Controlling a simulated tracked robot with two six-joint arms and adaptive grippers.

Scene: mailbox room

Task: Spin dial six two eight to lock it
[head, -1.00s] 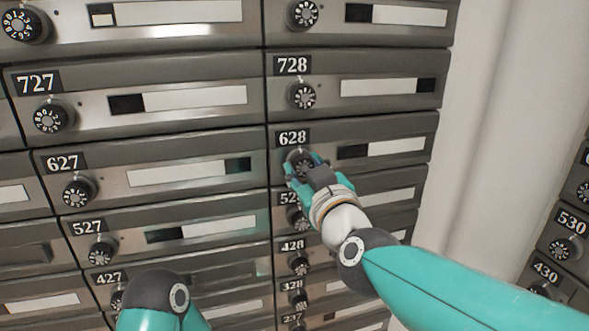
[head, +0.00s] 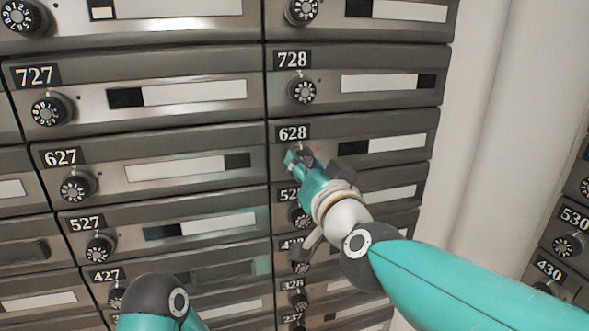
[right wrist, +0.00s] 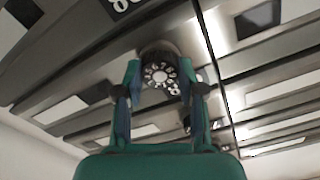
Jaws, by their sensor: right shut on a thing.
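The mailbox door numbered 628 (head: 385,128) is in the right column of the head view, with its number plate at its upper left. My right gripper (head: 299,160) is at this door's dial, just below the plate, and is shut on it. The fingers hide most of the dial in the head view. In the right wrist view the round black dial (right wrist: 160,75) with white digits sits between the two fingertips. A small red dot (head: 318,149) shows on the door just right of the fingertips. My left gripper is out of view; only part of that arm shows at the bottom.
Dial 728 (head: 302,90) is above, and dial 528 (head: 299,216) is just below, close under my right gripper. Door 627 (head: 180,169) is to the left. A pale wall (head: 510,110) stands to the right, with more mailboxes beyond it.

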